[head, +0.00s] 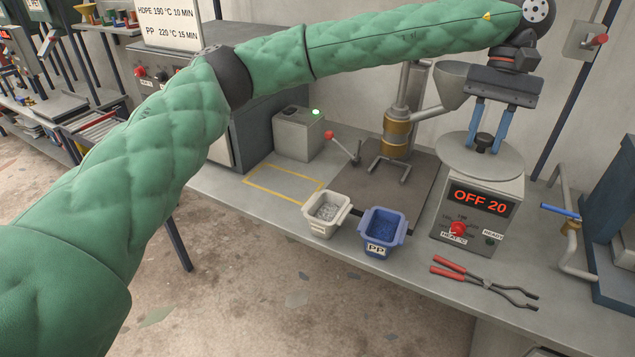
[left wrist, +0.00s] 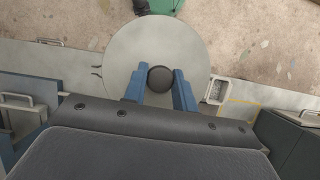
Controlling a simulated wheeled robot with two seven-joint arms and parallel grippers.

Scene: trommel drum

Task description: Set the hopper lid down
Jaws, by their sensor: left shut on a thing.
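The hopper lid (head: 462,163) is a flat round grey disc with a dark knob (head: 484,145) at its middle. My left gripper (head: 485,142) has its blue fingers shut on the knob from above. The lid looks level, in front of the open grey hopper (head: 452,84) and over the top of the control box (head: 476,228). I cannot tell whether it touches the box. In the left wrist view the lid (left wrist: 125,45) shows beneath the fingers, with the knob (left wrist: 160,79) between them. My right gripper is not in view.
A pale bin (head: 322,228) and a blue PP bin (head: 378,250) stand at the bench's front edge. Red-handled tongs (head: 480,278) lie at the front right. A yellow-outlined rectangle (head: 285,180) on the bench is empty. A lever (head: 343,147) stands beside the machine.

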